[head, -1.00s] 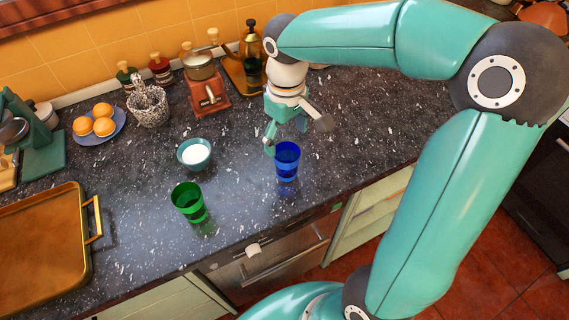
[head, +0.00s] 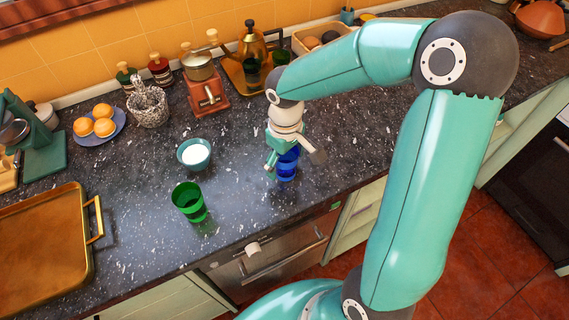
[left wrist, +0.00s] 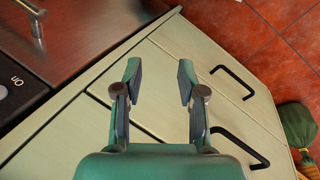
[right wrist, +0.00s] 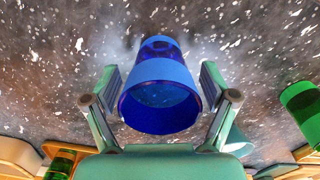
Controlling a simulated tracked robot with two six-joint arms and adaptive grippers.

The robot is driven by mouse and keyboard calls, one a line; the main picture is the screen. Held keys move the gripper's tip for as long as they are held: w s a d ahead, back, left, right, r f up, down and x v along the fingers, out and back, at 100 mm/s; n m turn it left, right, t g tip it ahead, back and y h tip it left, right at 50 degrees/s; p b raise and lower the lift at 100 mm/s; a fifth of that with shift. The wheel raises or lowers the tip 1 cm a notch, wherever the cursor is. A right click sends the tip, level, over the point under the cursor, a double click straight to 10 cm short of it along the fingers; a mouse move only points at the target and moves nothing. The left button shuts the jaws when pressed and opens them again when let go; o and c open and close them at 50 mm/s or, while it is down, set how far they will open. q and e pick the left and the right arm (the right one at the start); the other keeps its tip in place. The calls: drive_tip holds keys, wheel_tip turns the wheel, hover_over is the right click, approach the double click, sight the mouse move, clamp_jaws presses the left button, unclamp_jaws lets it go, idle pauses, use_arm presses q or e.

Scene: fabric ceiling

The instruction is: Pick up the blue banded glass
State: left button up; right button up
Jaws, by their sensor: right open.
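The blue banded glass (head: 287,166) stands on the dark speckled counter, partly hidden by my right gripper in the head view. In the right wrist view the glass (right wrist: 160,92) lies between the two open fingers, with a gap on either side. My right gripper (head: 292,163) is open around the glass and not closed on it. My left gripper (left wrist: 160,78) shows only in the left wrist view. It is open and empty, in front of pale cabinet drawers.
A green glass (head: 189,202) stands to the left, with a teal bowl (head: 194,154) of white contents behind it. A brass tray (head: 42,250) lies at the far left. A coffee grinder (head: 206,92) stands at the back. The counter's front edge is close to the blue glass.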

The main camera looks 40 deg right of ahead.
drive_tip(key=c, duration=1.3)
drive_tip(key=shift+r, duration=0.1)
